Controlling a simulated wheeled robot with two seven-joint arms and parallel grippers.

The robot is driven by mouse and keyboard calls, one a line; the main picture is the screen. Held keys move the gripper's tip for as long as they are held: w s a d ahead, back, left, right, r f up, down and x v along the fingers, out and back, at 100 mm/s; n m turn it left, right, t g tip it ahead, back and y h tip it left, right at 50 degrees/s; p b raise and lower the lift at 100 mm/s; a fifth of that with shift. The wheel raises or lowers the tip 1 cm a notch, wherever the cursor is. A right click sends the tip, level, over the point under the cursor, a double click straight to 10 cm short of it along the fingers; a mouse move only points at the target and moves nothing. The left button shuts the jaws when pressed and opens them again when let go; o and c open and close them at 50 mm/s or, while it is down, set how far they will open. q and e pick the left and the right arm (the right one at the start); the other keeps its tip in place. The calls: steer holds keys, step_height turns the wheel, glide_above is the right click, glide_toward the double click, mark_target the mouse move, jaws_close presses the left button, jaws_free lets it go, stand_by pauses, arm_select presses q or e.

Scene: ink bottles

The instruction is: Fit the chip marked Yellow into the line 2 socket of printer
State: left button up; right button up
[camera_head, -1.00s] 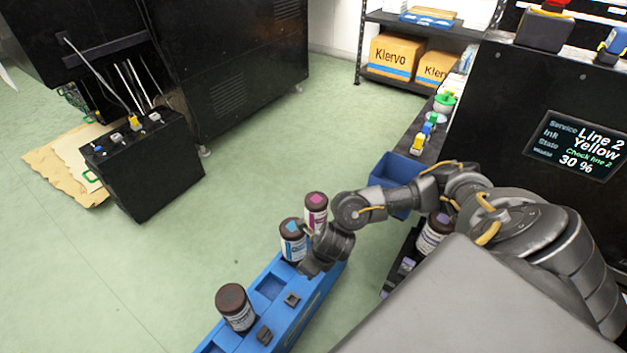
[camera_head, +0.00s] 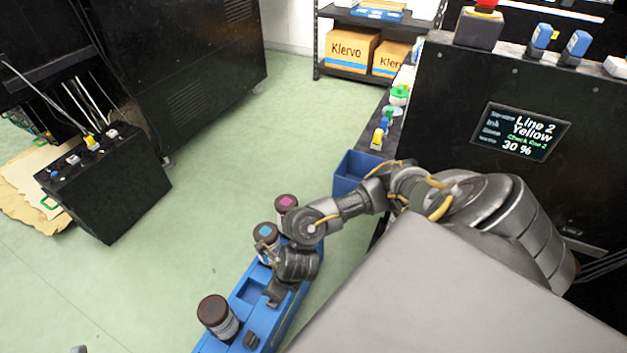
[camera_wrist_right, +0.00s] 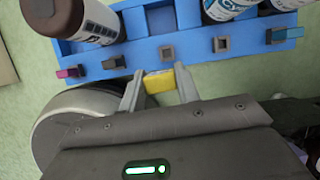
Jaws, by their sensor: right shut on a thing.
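My right gripper (camera_wrist_right: 160,88) is shut on a yellow chip (camera_wrist_right: 161,81), which sits between its fingertips by the edge of the blue rack (camera_wrist_right: 195,45). I cannot tell whether the chip touches the rack. In the head view my right gripper (camera_head: 276,293) is over the rack's right side, and the chip is hidden there. The printer (camera_head: 445,90) is the black cabinet at right. Its screen (camera_head: 520,131) reads Line 2, Yellow, Check line 2, 30 %. I cannot make out its line 2 socket. My left gripper is not in view.
The rack holds a dark-capped bottle (camera_head: 217,316), a cyan-marked bottle (camera_head: 265,236) and a magenta-marked bottle (camera_head: 286,204). A magenta chip (camera_wrist_right: 70,72) and a cyan chip (camera_wrist_right: 283,35) sit along its edge. A blue bin (camera_head: 356,170) stands beside the printer. Green floor is clear left of the rack.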

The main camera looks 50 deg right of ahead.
steer(key=w+a+r+n+g+y, duration=0.3)
steer(key=w+r+n, duration=0.4)
steer(key=r+n, duration=0.4)
steer(key=d+r+n+g, duration=0.1)
steer(key=r+n, duration=0.4)
steer(key=r, duration=0.5)
steer(key=d+r+n+g, duration=0.2)
steer(key=r+n, duration=0.3)
steer(key=r, duration=0.5)
steer(key=shift+d+r+n+g+h, duration=0.25)
steer(key=shift+r+n+g+h, duration=0.15)
steer(key=shift+g, duration=0.1)
